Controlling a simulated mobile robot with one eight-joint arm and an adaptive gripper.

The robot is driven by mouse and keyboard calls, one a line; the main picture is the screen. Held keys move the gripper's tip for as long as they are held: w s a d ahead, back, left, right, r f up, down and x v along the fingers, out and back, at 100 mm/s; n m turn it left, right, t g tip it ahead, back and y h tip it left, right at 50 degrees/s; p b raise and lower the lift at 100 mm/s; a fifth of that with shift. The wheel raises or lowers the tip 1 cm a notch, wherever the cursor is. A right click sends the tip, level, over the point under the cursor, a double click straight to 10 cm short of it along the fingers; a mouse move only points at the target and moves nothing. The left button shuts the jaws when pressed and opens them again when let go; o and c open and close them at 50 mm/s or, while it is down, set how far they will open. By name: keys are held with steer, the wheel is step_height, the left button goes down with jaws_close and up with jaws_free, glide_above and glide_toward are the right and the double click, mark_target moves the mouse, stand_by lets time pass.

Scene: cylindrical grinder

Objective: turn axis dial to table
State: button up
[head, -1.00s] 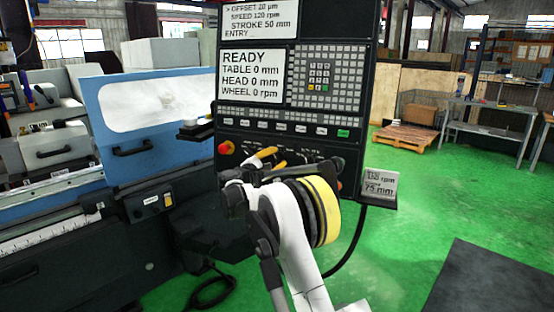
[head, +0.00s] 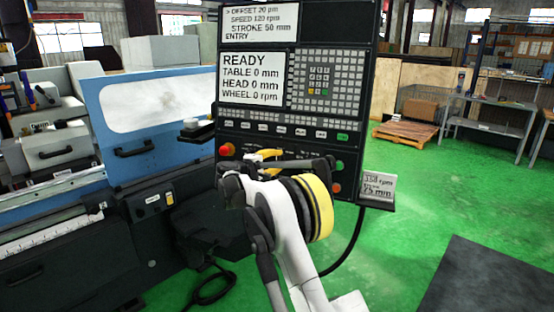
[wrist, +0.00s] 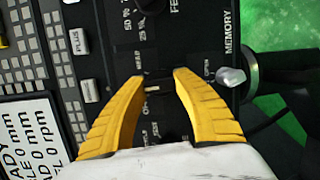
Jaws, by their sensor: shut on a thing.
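The axis dial (wrist: 153,88) is a small dark knob with a pale pointer mark on the machine's control panel (head: 289,122). In the wrist view it sits between the yellow fingertips of my gripper (wrist: 156,82), which is shut on it. Small labels surround it, partly hidden by the fingers; I cannot tell for sure which label the pointer faces. In the head view my gripper (head: 265,158) is at the lower part of the panel, and my wrist hides the dial.
A red button (head: 226,149) is left of my gripper. In the wrist view a pale rounded knob (wrist: 231,77) sits close right of the fingers. The screen (head: 251,78) reads READY, TABLE 0 mm. A small card (head: 378,186) stands at the panel's right.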

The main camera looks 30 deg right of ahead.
steer(key=shift+m, duration=0.4)
steer(key=o, duration=1.2)
steer(key=shift+d, duration=0.1)
steer(key=shift+c, duration=0.2)
steer(key=v, duration=1.2)
steer(key=shift+r, duration=0.15)
